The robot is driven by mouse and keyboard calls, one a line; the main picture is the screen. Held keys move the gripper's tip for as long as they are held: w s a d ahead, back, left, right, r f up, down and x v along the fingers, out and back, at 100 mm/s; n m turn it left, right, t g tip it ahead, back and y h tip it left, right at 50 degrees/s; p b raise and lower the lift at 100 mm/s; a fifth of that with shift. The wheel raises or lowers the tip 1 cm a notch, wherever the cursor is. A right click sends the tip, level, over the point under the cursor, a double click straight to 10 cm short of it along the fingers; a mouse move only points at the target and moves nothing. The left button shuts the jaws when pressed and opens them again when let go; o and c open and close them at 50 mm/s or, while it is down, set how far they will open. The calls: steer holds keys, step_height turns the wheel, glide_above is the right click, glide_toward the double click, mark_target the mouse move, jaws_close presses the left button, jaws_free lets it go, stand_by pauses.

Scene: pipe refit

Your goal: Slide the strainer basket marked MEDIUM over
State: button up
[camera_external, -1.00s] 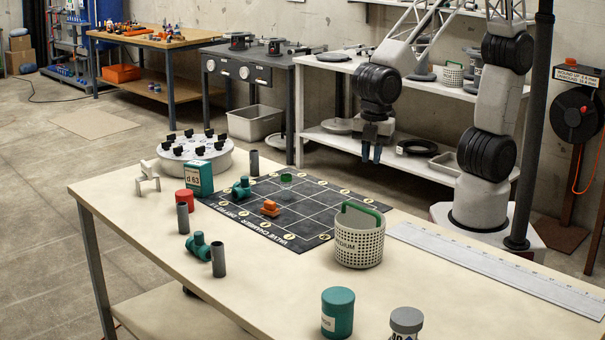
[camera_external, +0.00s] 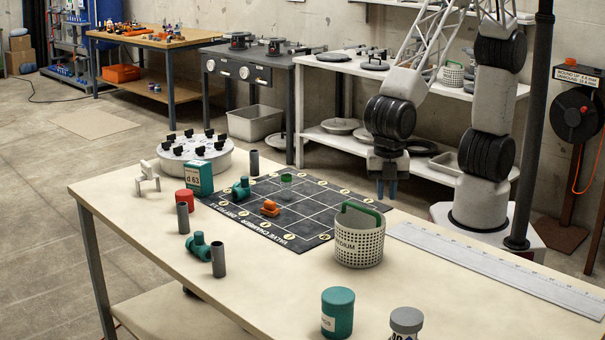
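The strainer basket marked MEDIUM (camera_external: 358,246) is a cream, perforated round basket with a green arched handle (camera_external: 362,210). It stands upright on the workbench, at the right front corner of the black grid mat.
The black grid mat (camera_external: 296,229) holds an orange fitting (camera_external: 270,208) and a green ring (camera_external: 286,178). Teal fittings, grey pipes and a red cap stand to its left. A teal jar (camera_external: 337,312) and a grey jar (camera_external: 405,322) stand in front. A long ruler (camera_external: 500,270) lies at right.

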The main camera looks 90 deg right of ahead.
steer(key=shift+f, duration=3.95)
jaws_close()
